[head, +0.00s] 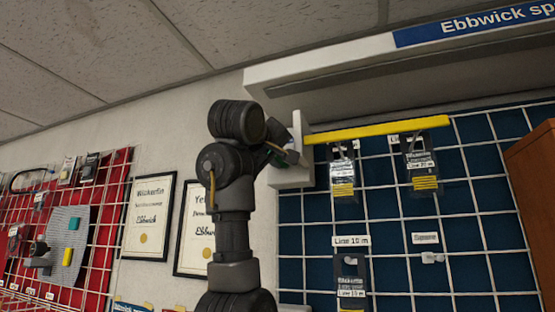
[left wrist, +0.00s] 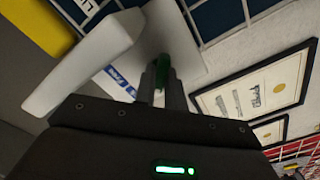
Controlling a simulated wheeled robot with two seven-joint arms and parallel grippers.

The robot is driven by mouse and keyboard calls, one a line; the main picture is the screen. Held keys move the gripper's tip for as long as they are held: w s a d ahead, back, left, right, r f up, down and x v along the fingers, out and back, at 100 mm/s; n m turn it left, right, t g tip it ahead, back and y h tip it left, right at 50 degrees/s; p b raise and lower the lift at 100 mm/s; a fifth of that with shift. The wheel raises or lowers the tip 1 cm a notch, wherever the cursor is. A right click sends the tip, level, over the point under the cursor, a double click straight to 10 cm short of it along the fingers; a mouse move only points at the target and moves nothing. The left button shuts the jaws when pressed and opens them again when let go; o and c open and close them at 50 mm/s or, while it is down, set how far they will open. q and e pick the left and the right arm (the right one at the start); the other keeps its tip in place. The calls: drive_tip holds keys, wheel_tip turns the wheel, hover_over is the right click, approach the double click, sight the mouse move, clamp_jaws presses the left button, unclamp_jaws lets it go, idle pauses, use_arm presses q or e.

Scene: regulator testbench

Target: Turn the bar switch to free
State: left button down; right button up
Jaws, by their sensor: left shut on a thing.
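My left gripper (head: 280,155) reaches up to a white housing (head: 293,178) on the wall. In the left wrist view, the fingers of my left gripper (left wrist: 160,88) are closed around a small green piece (left wrist: 163,66), which looks like the bar switch. It stands out from a white plate (left wrist: 180,35). A blue and white label (left wrist: 118,82) is beside it, too small to read. A yellow bar (head: 375,130) extends right from the housing. The gripper hides most of the switch in the head view. My right gripper is not in view.
A thick white block (left wrist: 80,62) stands close to the left of the fingers. Packages hang on a blue grid panel (head: 460,200) below the bar. Framed certificates (head: 148,217) hang on the left wall, and a red rack (head: 105,230) stands farther left.

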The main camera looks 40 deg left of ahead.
use_arm(q)
drive_tip(key=shift+s+m+b, duration=0.1)
drive_tip(key=shift+m+b, duration=0.6)
drive_tip(key=shift+m, duration=0.5)
drive_tip(key=m+b, duration=0.2)
drive_tip(key=m, duration=0.3)
drive_tip(key=shift+d+r, duration=0.1)
drive_tip(key=shift+r, duration=0.05)
drive_tip(key=shift+d+m+b, duration=0.2)
drive_tip(key=shift+m+b, duration=0.95)
drive_tip(key=shift+m, duration=3.95)
drive_tip(key=c, duration=1.5)
unclamp_jaws()
drive_tip(key=shift+o, duration=0.2)
